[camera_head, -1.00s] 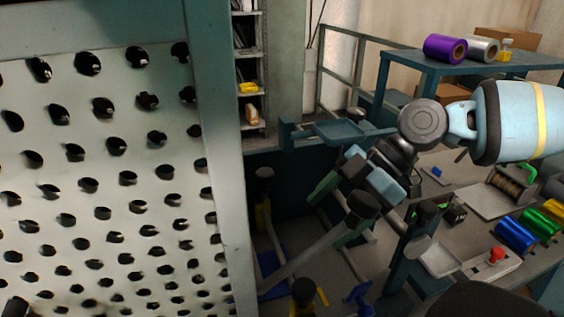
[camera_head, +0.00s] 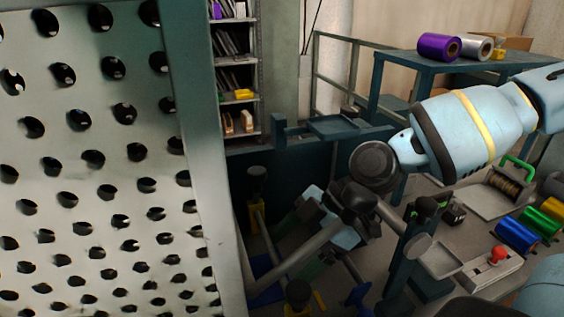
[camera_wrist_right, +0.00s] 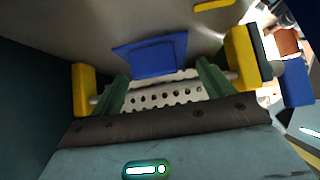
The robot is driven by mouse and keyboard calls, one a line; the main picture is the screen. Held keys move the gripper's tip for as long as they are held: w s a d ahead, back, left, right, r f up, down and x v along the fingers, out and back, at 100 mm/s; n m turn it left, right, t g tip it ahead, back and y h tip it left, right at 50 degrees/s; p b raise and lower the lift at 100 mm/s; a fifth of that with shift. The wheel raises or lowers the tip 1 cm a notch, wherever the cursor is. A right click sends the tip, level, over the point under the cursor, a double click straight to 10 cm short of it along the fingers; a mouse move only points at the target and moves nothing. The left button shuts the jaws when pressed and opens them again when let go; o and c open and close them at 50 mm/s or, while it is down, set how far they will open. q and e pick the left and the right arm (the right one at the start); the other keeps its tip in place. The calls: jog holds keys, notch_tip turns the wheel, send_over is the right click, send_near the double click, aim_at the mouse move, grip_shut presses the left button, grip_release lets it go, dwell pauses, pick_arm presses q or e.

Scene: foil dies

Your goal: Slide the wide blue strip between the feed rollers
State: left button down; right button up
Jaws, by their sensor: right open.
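In the head view my right arm reaches in from the right, and my right gripper (camera_head: 322,250) hangs low over the dark roller machine, partly hidden by grey bars. The right wrist view shows its two green fingers apart and empty (camera_wrist_right: 163,78). A flat blue piece (camera_wrist_right: 155,58), seemingly the wide blue strip, lies beyond the fingertips. A blue patch (camera_head: 266,293) low in the head view may be the same piece. A grey roller-like bar (camera_head: 305,262) slants across the machine. How the strip sits relative to the rollers is unclear. My left gripper is not visible.
A large perforated panel (camera_head: 120,170) fills the left of the head view. Yellow blocks (camera_wrist_right: 85,90) stand on both sides of my fingers. A red-knobbed box (camera_head: 492,265) and coloured rolls (camera_head: 515,235) sit on the right bench. A purple roll (camera_head: 438,47) rests on the back shelf.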

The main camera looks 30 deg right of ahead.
jog(key=shift+x, duration=1.05)
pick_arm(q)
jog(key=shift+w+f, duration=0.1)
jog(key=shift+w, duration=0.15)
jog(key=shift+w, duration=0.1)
pick_arm(e)
jog(key=shift+c, duration=0.3)
jog(key=c, duration=1)
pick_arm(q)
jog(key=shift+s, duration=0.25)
pick_arm(e)
jog(key=shift+c, duration=0.3)
